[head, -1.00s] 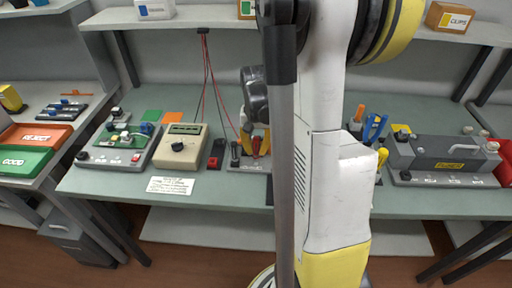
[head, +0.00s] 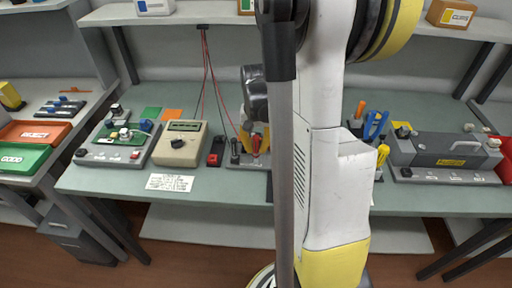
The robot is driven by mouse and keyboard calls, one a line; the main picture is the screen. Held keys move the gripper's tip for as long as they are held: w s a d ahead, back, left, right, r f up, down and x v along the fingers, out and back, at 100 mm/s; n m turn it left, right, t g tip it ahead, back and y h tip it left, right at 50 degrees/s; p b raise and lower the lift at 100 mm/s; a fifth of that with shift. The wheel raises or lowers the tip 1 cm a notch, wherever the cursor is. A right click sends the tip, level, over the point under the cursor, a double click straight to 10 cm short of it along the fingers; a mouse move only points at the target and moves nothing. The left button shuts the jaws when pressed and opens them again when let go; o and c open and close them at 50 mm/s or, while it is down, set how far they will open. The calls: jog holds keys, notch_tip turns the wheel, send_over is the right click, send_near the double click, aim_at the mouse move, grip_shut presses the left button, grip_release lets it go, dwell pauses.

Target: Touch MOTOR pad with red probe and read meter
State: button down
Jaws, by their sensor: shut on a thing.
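The meter (head: 180,143), a beige box with a dark display and a black knob, stands left of the middle of the bench. Its reading is too small to make out. My gripper (head: 256,134) is mostly hidden behind my arm and column. It points down at the red probe (head: 256,146) and is shut on it, at the grey probe stand (head: 238,163). A black probe (head: 235,150) stands just left of it. A grey test board (head: 112,153) with small parts lies left of the meter. I cannot tell which pad is MOTOR.
Red and black leads (head: 205,60) hang from the shelf. A red-switched black box (head: 216,152) and a printed card (head: 169,182) lie by the meter. A large grey cartridge (head: 445,150) sits at the right. GOOD (head: 22,158) and REJECT trays (head: 35,132) are at the left.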

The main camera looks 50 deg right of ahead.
aim_at(256, 137)
jog(key=shift+f+b, duration=0.55)
jog(key=shift+f, duration=0.05)
dwell(0.9)
notch_tip(256, 137, up, 7)
jog(key=p, duration=0.5)
dwell(0.4)
dwell(0.5)
